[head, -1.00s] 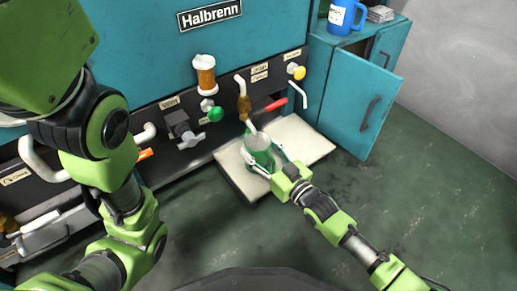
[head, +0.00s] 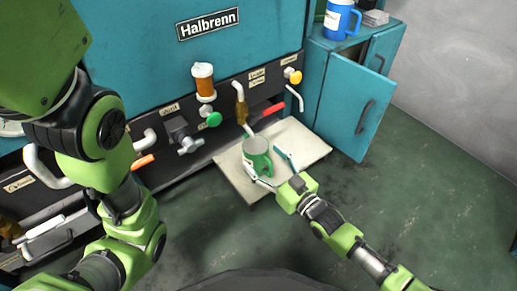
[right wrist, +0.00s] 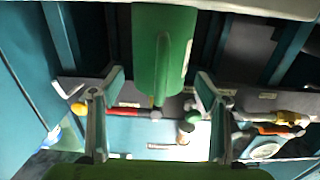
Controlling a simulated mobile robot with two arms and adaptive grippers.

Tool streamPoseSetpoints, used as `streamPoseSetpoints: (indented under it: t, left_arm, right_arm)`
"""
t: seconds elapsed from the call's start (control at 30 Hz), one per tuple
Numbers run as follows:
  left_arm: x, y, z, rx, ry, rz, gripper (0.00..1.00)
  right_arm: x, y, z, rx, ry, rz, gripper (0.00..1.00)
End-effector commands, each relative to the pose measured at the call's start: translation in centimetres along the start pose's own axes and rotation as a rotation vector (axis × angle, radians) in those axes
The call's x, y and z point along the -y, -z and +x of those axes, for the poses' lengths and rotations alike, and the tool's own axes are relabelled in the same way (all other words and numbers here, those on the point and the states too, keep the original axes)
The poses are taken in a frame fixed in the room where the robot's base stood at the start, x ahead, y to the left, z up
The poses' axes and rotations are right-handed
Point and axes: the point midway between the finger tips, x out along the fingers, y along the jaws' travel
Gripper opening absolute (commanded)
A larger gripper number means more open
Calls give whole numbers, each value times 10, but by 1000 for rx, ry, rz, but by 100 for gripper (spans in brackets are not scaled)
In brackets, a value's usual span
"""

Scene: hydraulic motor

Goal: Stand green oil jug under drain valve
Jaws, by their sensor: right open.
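The green oil jug (head: 257,156) stands upright on a pale platform (head: 312,148) in front of the teal machine. A brass drain valve (head: 240,106) with a red handle (head: 268,113) sits behind it. The valve's pale spout end (head: 249,131) appears just above the jug's back rim. My right gripper (head: 272,168) is open on the near right side of the jug, one finger either side. In the right wrist view the jug (right wrist: 163,55) shows ahead of and between the spread fingers (right wrist: 157,100). My left arm crosses the left side of the head view; its gripper is out of frame.
A teal cabinet with an open door (head: 345,105) stands to the right of the platform. A blue mug-like jug (head: 339,18) is on top of it. Other valves and an amber filter cup (head: 203,78) line the machine front. The green floor at right is clear.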

Motion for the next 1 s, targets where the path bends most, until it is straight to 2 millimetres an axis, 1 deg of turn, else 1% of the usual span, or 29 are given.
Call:
streamPoseSetpoints:
  t: [0.03, 0.1, 0.3, 0.4, 0.57, 0.73, 0.8, 0.87, 0.93, 0.97, 1.0]
  left_arm:
    - [3, -5, 14, 0, 0, 0, 40]
    - [4, -8, 22, 1, 0, 0, 40]
    - [8, -15, 39, 2, 0, 0, 40]
    - [9, -17, 43, 2, -1, 1, 40]
    - [9, -18, 45, 2, -1, 1, 40]
    - [9, -17, 44, 2, -1, 1, 40]
    - [9, -17, 44, 2, -1, 1, 40]
    - [9, -17, 44, 2, -2, 1, 40]
    - [9, -17, 44, 2, -2, 1, 40]
    - [9, -17, 44, 2, -2, 2, 40]
    - [9, -17, 44, 2, -3, 2, 40]
  right_arm:
    - [-1, 5, -13, 6, -1, 0, 69]
    - [0, 5, -28, 6, -1, 1, 69]
    - [0, 4, -64, 4, -1, 0, 69]
    - [0, 2, -76, 3, -1, 0, 69]
    - [0, 1, -84, 1, -1, 0, 69]
    - [0, 0, -85, 0, 0, 0, 69]
    - [0, 2, -83, -4, 0, -1, 69]
    - [0, 13, -78, -25, 2, -5, 69]
    - [2, 41, -64, -78, 6, -15, 69]
    - [3, 58, -57, -111, 9, -22, 69]
    - [4, 87, -46, -167, 12, -33, 69]
